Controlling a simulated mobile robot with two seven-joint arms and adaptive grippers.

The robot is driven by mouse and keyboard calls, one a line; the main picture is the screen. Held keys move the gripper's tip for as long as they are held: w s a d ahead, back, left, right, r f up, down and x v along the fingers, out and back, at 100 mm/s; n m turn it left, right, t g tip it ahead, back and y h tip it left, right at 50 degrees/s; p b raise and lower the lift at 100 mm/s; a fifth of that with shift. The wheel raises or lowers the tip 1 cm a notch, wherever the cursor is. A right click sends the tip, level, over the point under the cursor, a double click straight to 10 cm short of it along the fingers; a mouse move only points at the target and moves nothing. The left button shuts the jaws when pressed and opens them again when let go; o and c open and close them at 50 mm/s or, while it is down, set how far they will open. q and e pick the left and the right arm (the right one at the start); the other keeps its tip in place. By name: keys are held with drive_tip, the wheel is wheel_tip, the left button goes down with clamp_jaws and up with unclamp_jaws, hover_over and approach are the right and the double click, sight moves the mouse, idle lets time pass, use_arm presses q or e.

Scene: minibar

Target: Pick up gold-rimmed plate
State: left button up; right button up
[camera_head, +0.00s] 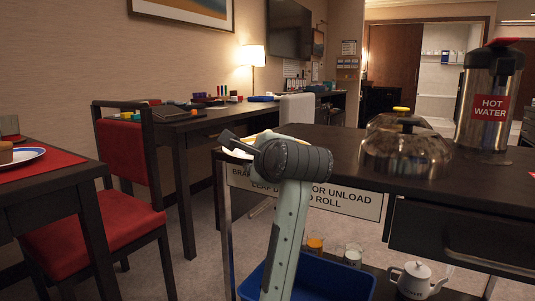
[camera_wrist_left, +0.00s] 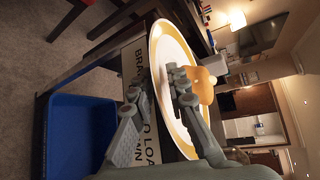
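The gold-rimmed plate (camera_wrist_left: 163,50) is white with a wide yellow-gold band and lies on the dark cart top near its edge. An orange-brown food item (camera_wrist_left: 202,85) is on it. In the head view, only a bit of the plate (camera_head: 268,135) shows behind my wrist. My left gripper (camera_head: 236,146) is at the cart's near left corner. In the left wrist view, the left gripper (camera_wrist_left: 157,84) has its fingers apart, one over the plate and the other outside its rim. I cannot tell whether either touches it. My right gripper is not in view.
Glass domes (camera_head: 405,152) and a hot water dispenser (camera_head: 492,95) stand on the cart top to the right. Below are a blue bin (camera_head: 335,280) and a white teapot (camera_head: 416,280). A red chair (camera_head: 105,240) and table are at left.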

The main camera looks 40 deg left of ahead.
use_arm(q)
clamp_jaws()
drive_tip(key=shift+r, duration=0.15)
